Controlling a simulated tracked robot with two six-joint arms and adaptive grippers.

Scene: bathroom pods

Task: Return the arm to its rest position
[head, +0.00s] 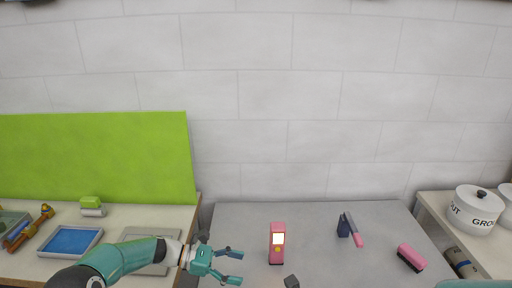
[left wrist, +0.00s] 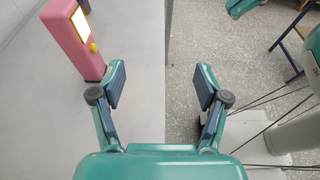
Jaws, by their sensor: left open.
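My left arm comes in from the lower left in the head view. My left gripper (head: 236,267) is open and empty, above the left part of the grey table (head: 318,215). In the left wrist view my left gripper (left wrist: 160,85) also shows with its fingers apart and nothing between them. A pink device with a lit screen (head: 277,243) stands upright on the table to the right of the gripper, apart from it. The device also shows in the left wrist view (left wrist: 85,45). My right gripper does not show in the head view.
A blue tray (head: 70,241) and a green board (head: 95,155) are at left. A white pot (head: 475,210) stands on the right counter.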

